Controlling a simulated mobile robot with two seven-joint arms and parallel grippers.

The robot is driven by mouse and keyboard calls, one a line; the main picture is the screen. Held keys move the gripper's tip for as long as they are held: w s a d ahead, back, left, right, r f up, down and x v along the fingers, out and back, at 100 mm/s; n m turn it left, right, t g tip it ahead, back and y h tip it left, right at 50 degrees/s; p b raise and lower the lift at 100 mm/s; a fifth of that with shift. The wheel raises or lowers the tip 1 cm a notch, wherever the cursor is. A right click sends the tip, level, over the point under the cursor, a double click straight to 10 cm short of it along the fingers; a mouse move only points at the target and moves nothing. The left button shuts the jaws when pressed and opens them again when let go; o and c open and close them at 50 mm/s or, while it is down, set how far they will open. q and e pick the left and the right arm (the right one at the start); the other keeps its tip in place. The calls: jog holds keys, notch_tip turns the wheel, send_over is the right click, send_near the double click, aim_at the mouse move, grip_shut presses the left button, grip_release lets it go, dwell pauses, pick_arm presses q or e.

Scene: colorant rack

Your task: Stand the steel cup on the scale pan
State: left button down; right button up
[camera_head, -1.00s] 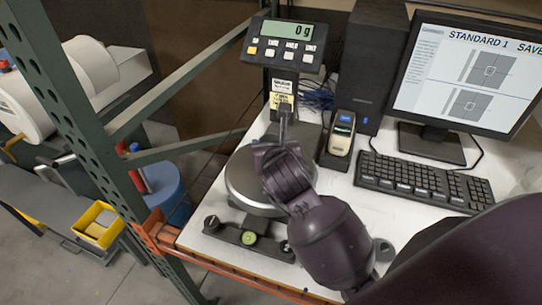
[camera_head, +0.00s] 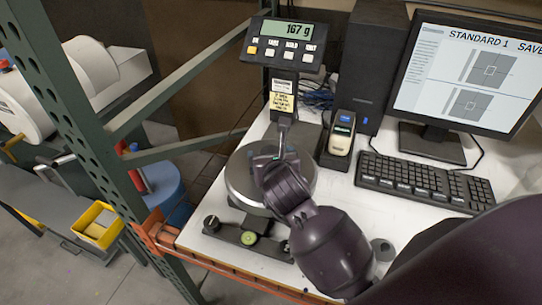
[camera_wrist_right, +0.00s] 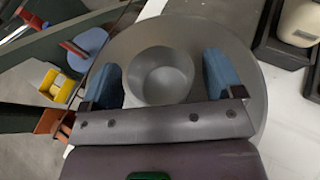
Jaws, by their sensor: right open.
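The steel cup (camera_wrist_right: 160,78) stands upright on the round scale pan (camera_wrist_right: 248,95) in the right wrist view, its open mouth toward the camera. My right gripper (camera_wrist_right: 162,80) is open, with one blue finger on each side of the cup; a gap shows on the right side, and contact on the left is hard to judge. In the head view my right gripper (camera_head: 270,158) is over the scale pan (camera_head: 238,182) and hides most or all of the cup. The scale display (camera_head: 290,40) reads 167 g. My left gripper is not in view.
The display post (camera_head: 283,105) rises behind the pan. A handheld device in its cradle (camera_head: 341,135), a keyboard (camera_head: 425,182) and a monitor (camera_head: 465,75) stand to the right. A green rack post (camera_head: 85,130) is at the left.

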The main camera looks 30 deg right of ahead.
jog(key=shift+r, duration=0.1)
jog(key=b+v, duration=0.1)
jog(key=v, duration=1.1)
dwell(0.4)
